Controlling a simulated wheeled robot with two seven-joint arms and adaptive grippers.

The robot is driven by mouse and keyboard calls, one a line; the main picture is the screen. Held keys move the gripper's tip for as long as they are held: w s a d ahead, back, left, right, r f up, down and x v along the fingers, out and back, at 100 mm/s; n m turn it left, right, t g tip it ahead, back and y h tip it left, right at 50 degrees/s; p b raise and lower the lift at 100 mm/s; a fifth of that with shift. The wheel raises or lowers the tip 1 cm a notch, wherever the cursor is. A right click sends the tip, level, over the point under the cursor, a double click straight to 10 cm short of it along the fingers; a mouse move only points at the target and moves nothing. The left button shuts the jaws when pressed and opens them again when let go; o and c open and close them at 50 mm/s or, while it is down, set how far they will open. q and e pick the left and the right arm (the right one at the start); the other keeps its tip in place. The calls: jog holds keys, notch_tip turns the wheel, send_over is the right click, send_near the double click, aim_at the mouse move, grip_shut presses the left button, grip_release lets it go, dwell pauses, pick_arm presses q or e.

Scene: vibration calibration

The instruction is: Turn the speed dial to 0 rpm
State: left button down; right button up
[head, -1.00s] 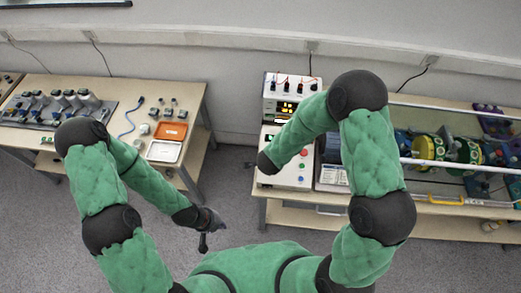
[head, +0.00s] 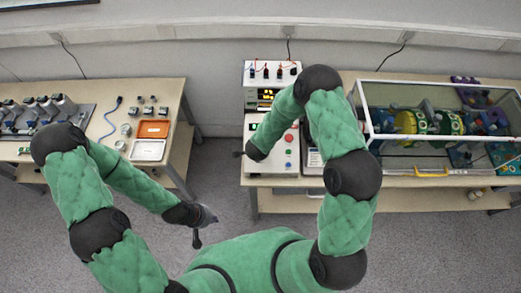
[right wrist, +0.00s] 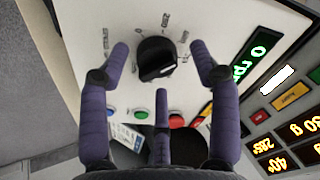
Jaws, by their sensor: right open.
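The speed dial (right wrist: 157,58) is a black knob on a white panel with printed marks around it, seen in the right wrist view. My right gripper (right wrist: 160,62) is open, its purple fingers spread around the dial; I cannot tell whether they touch it. A green display (right wrist: 258,57) beside the dial shows 0 and partly cut-off rpm lettering. In the head view the control box (head: 288,177) stands at the bench's left end, and my right arm hides the dial and most of that gripper. My left gripper (head: 203,226) hangs over the floor, away from the box; its opening is unclear.
Green (right wrist: 141,114) and red (right wrist: 176,121) buttons sit near the dial. A clear-walled case with a yellow handle (head: 432,175) encloses a rotor rig right of the box. Another table (head: 80,150) stands at left with an orange tray (head: 154,129). Floor between the tables is clear.

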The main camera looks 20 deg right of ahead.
jog(key=c, duration=1.1)
jog(key=shift+r+n, duration=0.1)
jog(key=shift+n, duration=0.2)
